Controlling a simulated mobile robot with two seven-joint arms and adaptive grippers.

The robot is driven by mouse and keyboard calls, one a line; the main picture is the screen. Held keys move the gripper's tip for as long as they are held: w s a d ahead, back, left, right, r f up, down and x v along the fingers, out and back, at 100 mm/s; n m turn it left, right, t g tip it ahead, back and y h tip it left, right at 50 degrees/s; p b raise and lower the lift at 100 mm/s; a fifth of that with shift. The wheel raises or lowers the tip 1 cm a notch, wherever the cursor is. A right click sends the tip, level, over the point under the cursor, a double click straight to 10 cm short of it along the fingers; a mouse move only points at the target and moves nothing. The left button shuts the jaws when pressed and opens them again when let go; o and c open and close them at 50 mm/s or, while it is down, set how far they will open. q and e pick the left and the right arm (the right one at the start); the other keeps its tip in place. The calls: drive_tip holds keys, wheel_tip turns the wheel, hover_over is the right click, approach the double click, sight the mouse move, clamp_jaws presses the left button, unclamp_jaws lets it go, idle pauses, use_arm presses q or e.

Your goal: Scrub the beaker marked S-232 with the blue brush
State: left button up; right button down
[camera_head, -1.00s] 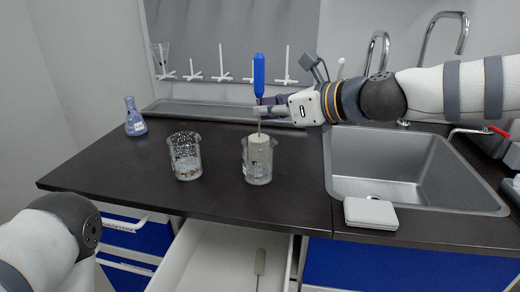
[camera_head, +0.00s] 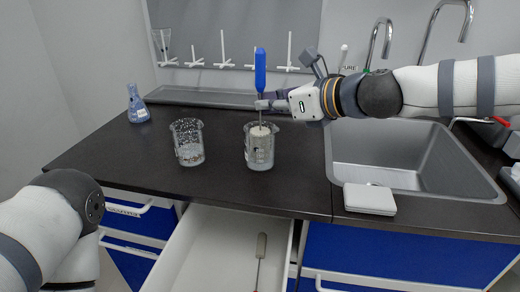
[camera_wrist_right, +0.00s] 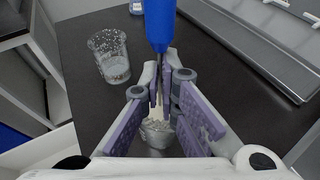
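My right gripper (camera_head: 264,103) is shut on the thin shaft of the blue brush just below its blue handle (camera_head: 260,68). The brush is upright, and its pale head is inside the mouth of the right glass beaker (camera_head: 260,155). The marking on that beaker is too small to read. A second, speckled glass beaker (camera_head: 188,143) stands to its left.
A blue flask (camera_head: 138,108) stands at the back left of the dark counter (camera_head: 120,160). A sink (camera_head: 415,160) and a white box (camera_head: 369,199) are to the right. An open drawer (camera_head: 215,235) below holds another brush (camera_head: 261,248). A rack with white pegs is behind.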

sight(264, 63)
use_arm(q)
drive_tip(key=shift+w+r, duration=0.1)
use_arm(e)
drive_tip(key=shift+r, duration=0.15)
